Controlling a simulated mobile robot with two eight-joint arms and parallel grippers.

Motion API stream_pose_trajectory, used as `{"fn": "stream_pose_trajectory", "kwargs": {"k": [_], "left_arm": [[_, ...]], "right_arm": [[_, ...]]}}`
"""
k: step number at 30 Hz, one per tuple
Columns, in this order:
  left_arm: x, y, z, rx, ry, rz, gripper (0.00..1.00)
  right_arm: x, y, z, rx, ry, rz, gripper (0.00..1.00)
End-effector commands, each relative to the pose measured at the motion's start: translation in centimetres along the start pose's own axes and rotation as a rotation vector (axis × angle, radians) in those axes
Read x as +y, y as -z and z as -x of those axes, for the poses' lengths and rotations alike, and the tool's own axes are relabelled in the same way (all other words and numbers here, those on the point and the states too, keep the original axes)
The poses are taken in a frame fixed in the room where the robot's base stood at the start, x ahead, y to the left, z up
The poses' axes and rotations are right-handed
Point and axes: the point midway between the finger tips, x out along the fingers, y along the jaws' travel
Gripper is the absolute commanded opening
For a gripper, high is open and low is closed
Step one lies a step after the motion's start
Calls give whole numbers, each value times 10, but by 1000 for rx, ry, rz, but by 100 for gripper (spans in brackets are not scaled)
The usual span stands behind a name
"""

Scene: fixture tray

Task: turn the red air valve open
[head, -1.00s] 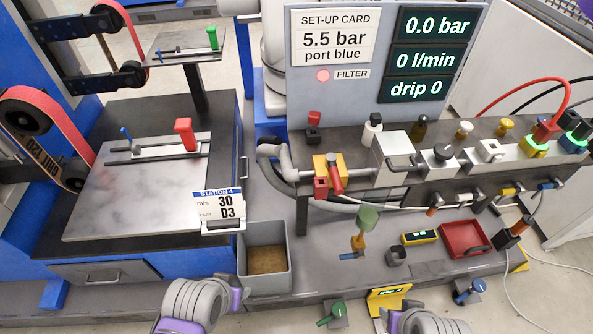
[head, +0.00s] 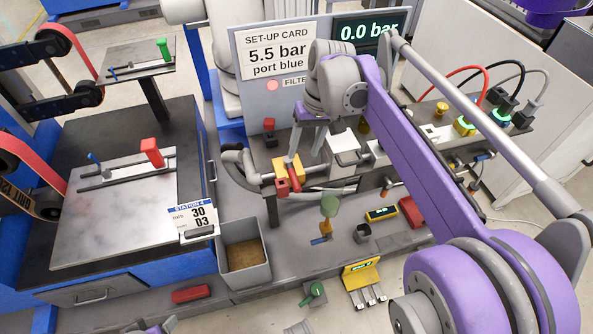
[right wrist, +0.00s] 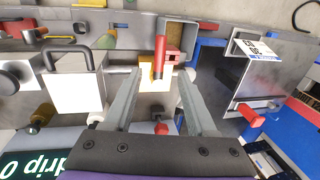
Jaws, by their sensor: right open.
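The red air valve has a yellow body (head: 281,168) and a red lever (head: 294,181) on the pipe along the bench. The lever points toward the bench front, across the pipe. My right gripper (head: 308,151) reaches down just behind the valve, open and empty. In the right wrist view, the red lever (right wrist: 159,58) and yellow body (right wrist: 169,78) lie between and beyond the spread fingers (right wrist: 158,74); I see no contact. The pressure display (head: 368,30) reads 0.0 bar.
A silver block with a handle (head: 344,146) stands right of the valve, close to my right gripper. A curved grey hose (head: 236,158) lies left of it. My right arm hides part of the panel.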

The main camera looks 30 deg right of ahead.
Motion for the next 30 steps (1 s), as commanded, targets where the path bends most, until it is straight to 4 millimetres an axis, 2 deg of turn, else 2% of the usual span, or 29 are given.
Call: {"fn": "stream_pose_trajectory", "kwargs": {"k": [12,16,21,30], "left_arm": [[0,-7,-11,-4,0,0,69],[0,-8,-13,-5,0,0,69],[0,-8,-15,-5,0,0,69],[0,-8,-14,-5,0,0,69]], "right_arm": [[0,0,-74,-1,-1,1,57],[0,0,-92,-1,-1,1,57],[0,0,-103,0,-1,1,57],[0,0,-104,0,-1,0,55]]}}
